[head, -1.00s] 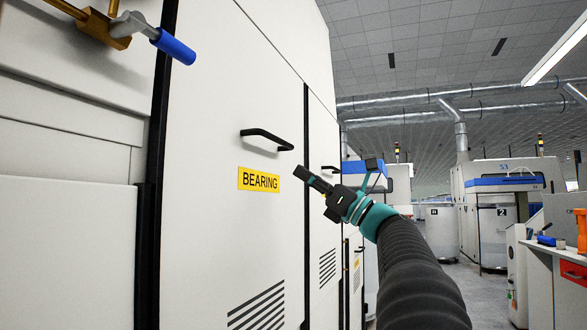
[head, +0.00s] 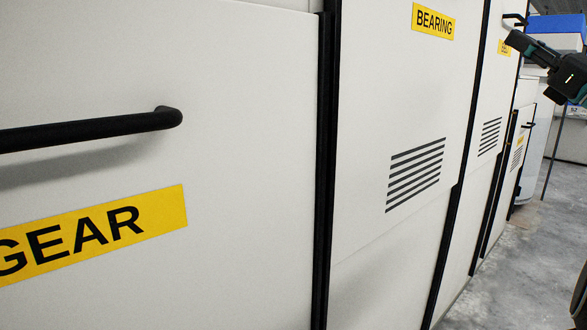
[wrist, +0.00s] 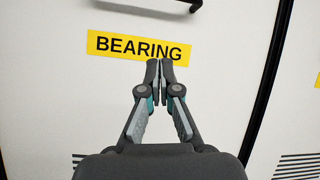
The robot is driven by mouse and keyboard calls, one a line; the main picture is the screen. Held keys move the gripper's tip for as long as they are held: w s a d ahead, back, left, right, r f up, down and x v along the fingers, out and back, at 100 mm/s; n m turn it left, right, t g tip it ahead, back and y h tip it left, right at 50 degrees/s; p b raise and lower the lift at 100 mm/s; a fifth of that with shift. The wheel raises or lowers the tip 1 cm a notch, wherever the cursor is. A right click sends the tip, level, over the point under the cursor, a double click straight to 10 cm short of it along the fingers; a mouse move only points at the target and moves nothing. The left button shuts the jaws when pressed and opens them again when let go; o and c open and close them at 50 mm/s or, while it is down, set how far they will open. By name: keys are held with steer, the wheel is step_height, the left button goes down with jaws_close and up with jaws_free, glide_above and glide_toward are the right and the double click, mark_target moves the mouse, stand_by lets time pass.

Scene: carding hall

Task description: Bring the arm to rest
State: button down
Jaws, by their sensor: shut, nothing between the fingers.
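My gripper (wrist: 159,68) is shut and empty in the wrist view, its fingertips together in front of the white BEARING door. The yellow BEARING label (wrist: 138,46) is just above and behind the fingertips, with a black door handle (wrist: 150,8) at the top edge. In the head view my gripper (head: 513,40) is at the upper right, its fingers pointing left, to the right of the BEARING label (head: 433,21). Whether the fingertips touch the door cannot be told. Most of the arm lies outside the head view.
A white GEAR door (head: 230,100) fills the left of the head view, with a black bar handle (head: 95,131) sticking out and a yellow GEAR label (head: 95,236). More cabinet doors with vent slots (head: 415,175) recede to the right. Bare grey floor (head: 535,245) shows at the right.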

steer(key=w+d+f+n+g+h, duration=0.1)
steer(key=w+f+h, duration=0.15)
steer(key=f, duration=0.45)
steer(key=w+d+f+g+h, duration=0.1)
steer(key=w+f+h, duration=0.15)
steer(key=f, duration=0.35)
steer(key=s+a+f+n+g+h, duration=0.2)
steer(key=a+f+n+g, duration=0.15)
steer(key=f, duration=0.55)
steer(key=s+a+f+n+g+h, duration=0.1)
steer(key=a+f+n+g+h, duration=0.2)
steer(key=f, duration=0.5)
steer(key=s+a+f+n+g+h+p, duration=0.1)
steer(key=s+a+f+n+g+h, duration=0.15)
steer(key=s+a+f+n, duration=0.75)
steer(key=s+a+f+n+g+h+p, duration=0.2)
steer(key=s+a+f+n+g, duration=0.2)
steer(key=s+a+f+n, duration=0.5)
steer(key=shift+t+y, duration=0.35)
steer(key=shift+t, duration=0.15)
steer(key=shift+s+a+r, duration=0.75)
steer(key=shift+s+r, duration=0.15)
steer(key=shift+s, duration=0.05)
steer(key=shift+s+a+r, duration=0.7)
steer(key=shift+s+r, duration=0.2)
steer(key=shift+s, duration=0.05)
